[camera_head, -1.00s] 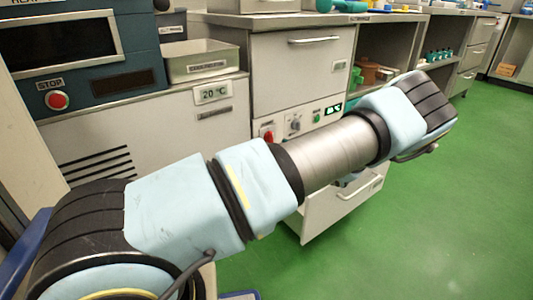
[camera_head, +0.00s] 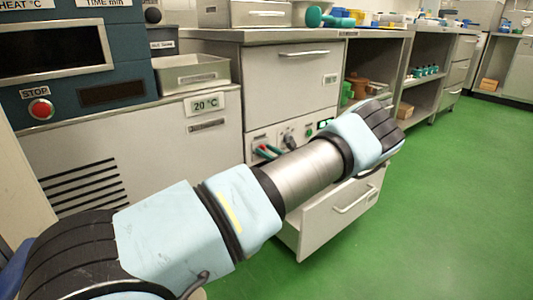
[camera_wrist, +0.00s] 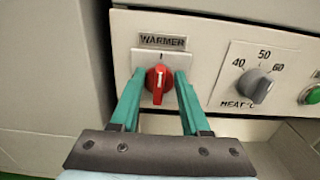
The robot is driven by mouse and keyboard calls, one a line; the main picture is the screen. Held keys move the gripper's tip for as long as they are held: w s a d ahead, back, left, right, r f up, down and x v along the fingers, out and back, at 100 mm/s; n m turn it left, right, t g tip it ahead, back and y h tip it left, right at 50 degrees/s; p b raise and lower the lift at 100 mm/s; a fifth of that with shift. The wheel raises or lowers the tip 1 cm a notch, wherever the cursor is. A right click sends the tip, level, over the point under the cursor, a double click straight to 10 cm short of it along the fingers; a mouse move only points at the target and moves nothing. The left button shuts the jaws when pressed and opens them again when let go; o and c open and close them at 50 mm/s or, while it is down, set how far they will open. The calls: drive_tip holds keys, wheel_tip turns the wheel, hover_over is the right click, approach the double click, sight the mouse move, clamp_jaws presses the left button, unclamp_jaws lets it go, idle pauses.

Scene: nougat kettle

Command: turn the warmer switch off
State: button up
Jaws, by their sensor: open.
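The warmer switch (camera_wrist: 158,85) is a red rotary knob under a plate reading WARMER, in the wrist view. Its pale pointer line stands about upright, toward a mark above it. My gripper (camera_wrist: 159,82) is open, with its two green fingers on either side of the knob. I cannot tell whether the fingers touch it. In the head view the red switch (camera_head: 262,152) shows small on the cabinet's control panel, partly covered by the green fingers. Most of my gripper is hidden behind my arm there.
A grey heat dial (camera_wrist: 257,87) marked 40, 50, 60 sits right of the switch, with a green button (camera_wrist: 313,95) beyond it. Below the panel an open drawer (camera_head: 335,215) juts out. A red stop button (camera_head: 41,109) is at the far left. Green floor is free at right.

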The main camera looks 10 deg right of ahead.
drive_tip(key=shift+w, duration=0.1)
clamp_jaws()
idle(0.3)
